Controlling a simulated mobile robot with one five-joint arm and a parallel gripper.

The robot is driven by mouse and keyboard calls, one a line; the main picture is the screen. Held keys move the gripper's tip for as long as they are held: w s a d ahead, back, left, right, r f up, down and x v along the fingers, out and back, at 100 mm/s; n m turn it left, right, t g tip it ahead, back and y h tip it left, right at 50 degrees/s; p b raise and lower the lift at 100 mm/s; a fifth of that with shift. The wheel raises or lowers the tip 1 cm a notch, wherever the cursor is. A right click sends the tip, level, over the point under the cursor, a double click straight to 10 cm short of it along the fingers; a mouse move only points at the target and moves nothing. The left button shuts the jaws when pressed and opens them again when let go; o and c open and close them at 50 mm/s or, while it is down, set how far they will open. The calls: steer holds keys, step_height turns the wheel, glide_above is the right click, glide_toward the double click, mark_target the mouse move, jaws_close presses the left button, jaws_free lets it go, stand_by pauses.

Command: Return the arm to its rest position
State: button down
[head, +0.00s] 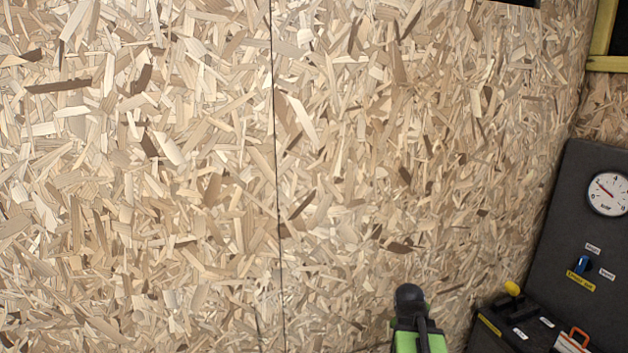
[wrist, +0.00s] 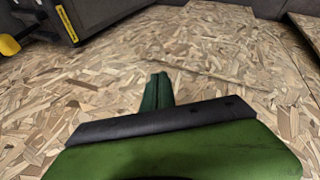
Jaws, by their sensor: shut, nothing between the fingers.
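My gripper (wrist: 158,80) shows in the wrist view, its dark green fingers together and nothing between them. Behind the fingers are a dark bar and a broad green part of my gripper. The fingers point out over a chipboard surface (wrist: 240,85) and hold no object. In the head view, a green and black part of my arm shows at the bottom edge, right of the middle. The rest of my arm is out of the picture there, and the fingertips cannot be made out.
In the head view, chipboard (head: 150,180) with a dark seam fills most of the picture. A dark panel (head: 570,225) with a round gauge (head: 607,193) and a blue knob (head: 584,265) stands at the right. Below it is a black case (head: 510,330). A dark box (wrist: 95,15) shows at the wrist view's upper left.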

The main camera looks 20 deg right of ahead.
steer(key=s+a+f+m+g+y, duration=0.1)
steer(key=a+g+y, duration=0.1)
steer(key=a, duration=1.4)
steer(key=s+a+f+m+g+y, duration=0.1)
steer(key=s+a+m+g+y, duration=0.1)
steer(key=a, duration=1.5)
steer(key=shift+s+a+p, duration=0.15)
steer(key=shift+a+p, duration=0.05)
steer(key=shift+p, duration=0.25)
steer(key=shift+d, duration=0.15)
